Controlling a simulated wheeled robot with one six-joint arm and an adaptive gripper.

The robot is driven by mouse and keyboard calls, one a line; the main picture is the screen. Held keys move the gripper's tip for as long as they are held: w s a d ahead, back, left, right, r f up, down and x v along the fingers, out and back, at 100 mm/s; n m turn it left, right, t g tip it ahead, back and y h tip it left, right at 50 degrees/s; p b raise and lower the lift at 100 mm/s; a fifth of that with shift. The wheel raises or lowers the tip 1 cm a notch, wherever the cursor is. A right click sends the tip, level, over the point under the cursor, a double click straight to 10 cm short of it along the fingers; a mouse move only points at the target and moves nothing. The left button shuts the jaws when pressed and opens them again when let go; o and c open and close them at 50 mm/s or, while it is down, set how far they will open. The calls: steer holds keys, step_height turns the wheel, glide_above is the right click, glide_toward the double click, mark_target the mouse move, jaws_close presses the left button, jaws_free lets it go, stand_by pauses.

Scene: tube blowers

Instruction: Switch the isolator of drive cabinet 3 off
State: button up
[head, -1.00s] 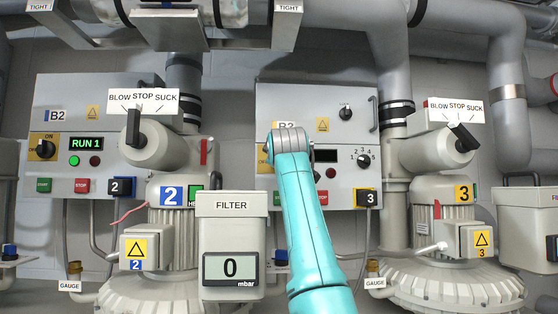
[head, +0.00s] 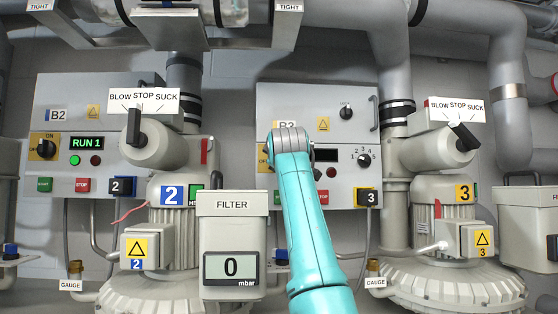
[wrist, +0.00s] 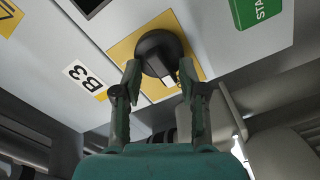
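Drive cabinet 3 (head: 350,100) is the right grey cabinet in the head view, with a 3 plate (head: 369,197) at its lower right corner. My arm covers its isolator there. In the wrist view the isolator (wrist: 158,50) is a black round knob with a raised grip on a yellow plate (wrist: 122,52), beside a B3 label (wrist: 86,79). My gripper (wrist: 160,68) is open, with one finger on each side of the knob. Whether the fingers touch it I cannot tell. The knob's position marks are mostly hidden. The cabinet's display (head: 327,155) looks dark.
Cabinet 2 (head: 80,115) on the left shows RUN 1 and has a similar isolator (head: 45,148). A green START button (wrist: 254,10) is near my gripper. A filter box (head: 231,235) and blower 3 (head: 445,215) stand beside my arm.

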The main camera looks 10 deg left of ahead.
steer(key=shift+s, duration=0.1)
steer(key=v, duration=1.1)
steer(key=shift+s+d, duration=0.2)
steer(key=shift+s, duration=0.15)
